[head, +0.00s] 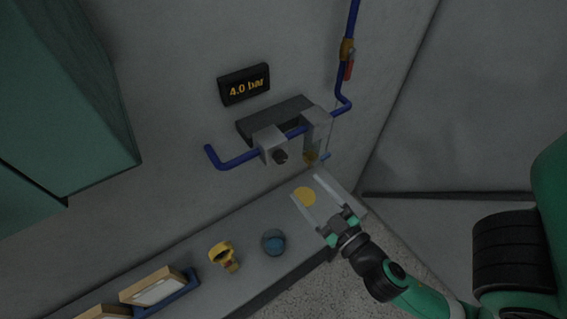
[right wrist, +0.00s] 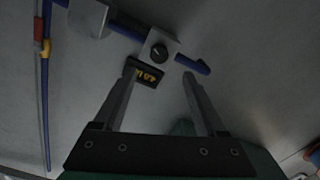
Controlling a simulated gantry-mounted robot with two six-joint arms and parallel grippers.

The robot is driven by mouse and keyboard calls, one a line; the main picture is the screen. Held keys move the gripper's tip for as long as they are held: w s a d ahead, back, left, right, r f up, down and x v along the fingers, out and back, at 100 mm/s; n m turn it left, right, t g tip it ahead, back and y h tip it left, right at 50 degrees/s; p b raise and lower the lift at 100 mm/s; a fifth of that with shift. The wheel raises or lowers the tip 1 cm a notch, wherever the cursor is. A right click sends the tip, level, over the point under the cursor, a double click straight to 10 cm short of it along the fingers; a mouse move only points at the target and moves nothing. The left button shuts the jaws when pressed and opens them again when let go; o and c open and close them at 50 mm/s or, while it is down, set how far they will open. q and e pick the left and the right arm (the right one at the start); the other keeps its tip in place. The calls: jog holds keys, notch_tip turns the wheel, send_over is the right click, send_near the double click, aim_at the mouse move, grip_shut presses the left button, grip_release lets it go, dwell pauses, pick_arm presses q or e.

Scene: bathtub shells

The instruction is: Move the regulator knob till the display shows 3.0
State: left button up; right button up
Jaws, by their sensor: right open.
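The display (head: 244,85) on the wall reads 4.0 bar in the head view. It also shows in the right wrist view (right wrist: 147,73), small and partly behind a finger. The dark round regulator knob (head: 281,157) sits on the front of a grey block (head: 268,140) on the blue pipe. In the right wrist view the knob (right wrist: 159,52) appears just beyond the fingertips, roughly between them. My right gripper (head: 305,187) is open and empty, below and right of the knob in the head view, apart from it. My left gripper is not in view.
A red-handled valve (head: 348,66) is on the upper pipe. The ledge below holds a yellow disc (head: 303,197), a blue round item (head: 273,242), a yellow fitting (head: 224,255) and wooden-framed boxes (head: 153,288).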

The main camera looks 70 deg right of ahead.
aim_at(283, 160)
jog(key=p+x, duration=0.2)
jog(key=x, duration=0.3)
jog(key=p+x, duration=0.3)
jog(key=x, duration=0.2)
jog(key=shift+r, duration=0.2)
jog(key=shift+w+d+f, duration=0.1)
jog(key=shift+w+d, duration=0.15)
grip_shut()
